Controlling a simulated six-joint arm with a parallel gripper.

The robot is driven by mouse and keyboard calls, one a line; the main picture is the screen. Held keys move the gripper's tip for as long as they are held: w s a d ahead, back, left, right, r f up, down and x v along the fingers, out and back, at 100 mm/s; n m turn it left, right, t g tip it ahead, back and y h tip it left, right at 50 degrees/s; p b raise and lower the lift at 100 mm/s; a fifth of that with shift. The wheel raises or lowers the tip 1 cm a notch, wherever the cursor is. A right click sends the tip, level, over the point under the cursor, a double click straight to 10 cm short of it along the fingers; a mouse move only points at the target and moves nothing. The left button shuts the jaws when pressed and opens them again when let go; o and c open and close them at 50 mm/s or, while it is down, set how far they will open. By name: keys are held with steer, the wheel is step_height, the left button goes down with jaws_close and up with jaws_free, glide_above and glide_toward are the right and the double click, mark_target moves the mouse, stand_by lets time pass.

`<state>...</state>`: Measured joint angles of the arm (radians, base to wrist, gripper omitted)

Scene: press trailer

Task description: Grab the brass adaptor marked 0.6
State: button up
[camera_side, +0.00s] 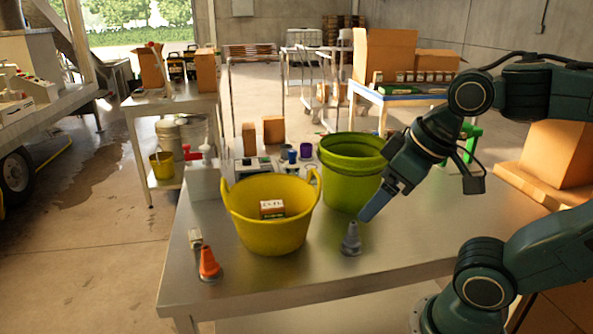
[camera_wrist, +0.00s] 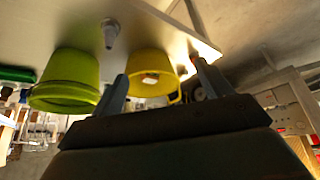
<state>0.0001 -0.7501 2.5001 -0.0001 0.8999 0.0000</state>
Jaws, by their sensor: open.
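No brass adaptor marked 0.6 can be made out, and no marking is legible on the small parts. A grey cone-shaped piece (camera_side: 351,240) stands upright on the steel table; it also shows in the wrist view (camera_wrist: 110,34). An orange cone-shaped piece (camera_side: 209,264) stands at the table's front left, with a small pale piece (camera_side: 195,238) just behind it. My gripper (camera_side: 382,200) is open and empty, above the table to the right of the grey piece and in front of the green bucket. In the wrist view its fingers (camera_wrist: 161,70) are spread apart.
A yellow tub (camera_side: 262,232) holding a small labelled box (camera_side: 271,208) stands left of the grey piece. Green buckets (camera_side: 350,165) stand behind it. A white dispenser (camera_side: 203,180) and small coloured containers line the back. The table front (camera_side: 300,275) between the cones is clear.

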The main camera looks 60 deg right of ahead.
steer(key=c, duration=0.5)
steer(key=shift+w+r, duration=0.1)
steer(key=w+a+r+m+g, duration=0.1)
steer(key=w+r+m, duration=0.15)
steer(key=w, duration=0.95)
steer(key=w+a+r+m+g, duration=0.15)
steer(key=w+r, duration=0.25)
steer(key=w, duration=0.8)
steer(key=w+a+f+m+g, duration=0.1)
steer(key=w+f, duration=0.4)
steer(key=w, duration=0.1)
steer(key=w+a+f+g, duration=0.1)
steer(key=w+f, duration=0.4)
steer(key=w, duration=0.1)
steer(key=w+a+f+m+g, duration=0.1)
steer(key=w+f, duration=0.5)
steer(key=w, duration=0.1)
steer(key=shift+w+a+m, duration=0.1)
steer(key=shift+a+m, duration=0.1)
steer(key=shift+m, duration=0.1)
